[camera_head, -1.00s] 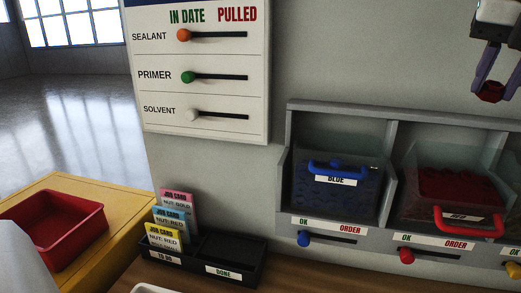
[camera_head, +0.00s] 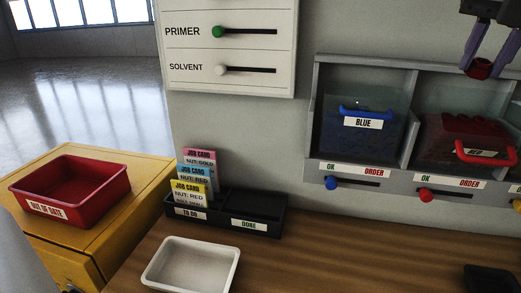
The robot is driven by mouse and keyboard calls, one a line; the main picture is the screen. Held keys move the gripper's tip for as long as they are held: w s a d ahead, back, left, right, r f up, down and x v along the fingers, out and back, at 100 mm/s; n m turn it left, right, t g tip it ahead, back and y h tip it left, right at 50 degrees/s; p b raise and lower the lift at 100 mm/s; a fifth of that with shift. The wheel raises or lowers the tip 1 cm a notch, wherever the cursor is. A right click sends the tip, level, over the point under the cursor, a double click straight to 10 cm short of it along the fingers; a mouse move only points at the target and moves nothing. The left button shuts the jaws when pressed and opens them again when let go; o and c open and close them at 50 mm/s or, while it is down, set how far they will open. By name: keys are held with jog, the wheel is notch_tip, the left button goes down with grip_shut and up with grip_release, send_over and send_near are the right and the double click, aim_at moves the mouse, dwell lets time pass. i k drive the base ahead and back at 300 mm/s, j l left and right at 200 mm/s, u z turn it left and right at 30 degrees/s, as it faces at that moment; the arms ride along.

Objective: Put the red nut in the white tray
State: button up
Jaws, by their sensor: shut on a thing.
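My gripper (camera_head: 482,68) is at the top right, its purple fingers shut on the red nut (camera_head: 479,69). It holds the nut in the air, above and in front of the red-nut bin (camera_head: 470,140). The white tray (camera_head: 191,266) lies on the wooden bench at the lower middle, well to the left of and below my gripper. The tray looks empty, and its front edge is close to the bottom of the picture.
A black card holder (camera_head: 228,216) with job cards stands behind the tray. A red "OUT OF DATE" bin (camera_head: 70,189) sits on a yellow cabinet at left. A blue-nut bin (camera_head: 357,125) is on the shelf. A dark tray (camera_head: 491,279) is at lower right. Bench between is clear.

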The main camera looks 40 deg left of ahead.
aim_at(194, 272)
jog(key=u, duration=1.35)
jog(key=k+j, duration=0.05)
jog(key=j, duration=0.05)
